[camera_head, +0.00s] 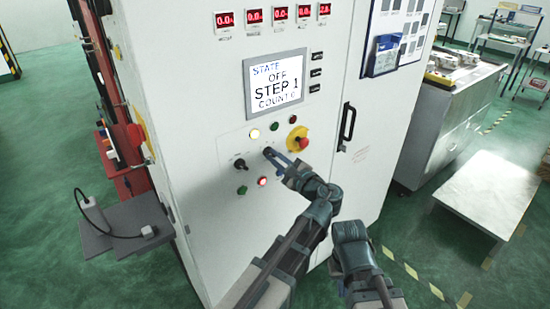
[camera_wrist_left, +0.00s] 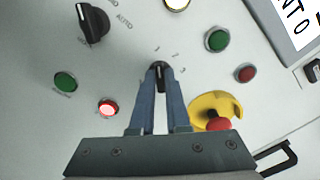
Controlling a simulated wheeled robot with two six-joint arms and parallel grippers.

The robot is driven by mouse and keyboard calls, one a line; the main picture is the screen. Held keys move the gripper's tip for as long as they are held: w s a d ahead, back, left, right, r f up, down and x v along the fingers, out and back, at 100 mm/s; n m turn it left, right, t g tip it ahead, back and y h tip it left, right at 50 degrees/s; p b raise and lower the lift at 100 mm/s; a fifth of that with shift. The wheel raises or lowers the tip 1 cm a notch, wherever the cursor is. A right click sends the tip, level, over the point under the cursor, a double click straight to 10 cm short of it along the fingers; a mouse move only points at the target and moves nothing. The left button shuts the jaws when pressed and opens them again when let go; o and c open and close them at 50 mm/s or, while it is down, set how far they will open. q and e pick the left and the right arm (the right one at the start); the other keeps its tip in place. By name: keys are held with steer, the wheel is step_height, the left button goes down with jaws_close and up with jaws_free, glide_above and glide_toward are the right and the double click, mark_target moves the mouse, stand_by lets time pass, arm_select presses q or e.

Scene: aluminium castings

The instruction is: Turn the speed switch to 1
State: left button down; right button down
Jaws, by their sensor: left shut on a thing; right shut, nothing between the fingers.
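The speed switch (camera_wrist_left: 160,68) is a small black knob on the white cabinet's control panel, with small printed marks around it. My left gripper (camera_wrist_left: 160,82) is shut on this knob, one finger on each side. In the head view my left gripper (camera_head: 273,156) reaches the panel from the lower right, and its fingers largely hide the knob. A pale line shows on the knob in the wrist view, but I cannot tell which mark it points at.
Around the fingers are a black selector knob (camera_wrist_left: 93,22), a lit red button (camera_wrist_left: 108,107), green buttons (camera_wrist_left: 64,82) (camera_wrist_left: 217,40), a red button (camera_wrist_left: 245,73) and a red emergency stop on yellow (camera_wrist_left: 218,121). A door handle (camera_head: 347,122) is right.

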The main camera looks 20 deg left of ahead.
stand_by(0.3)
arm_select(q)
steer(key=c, duration=0.9)
jaws_free()
steer(key=shift+s, duration=0.1)
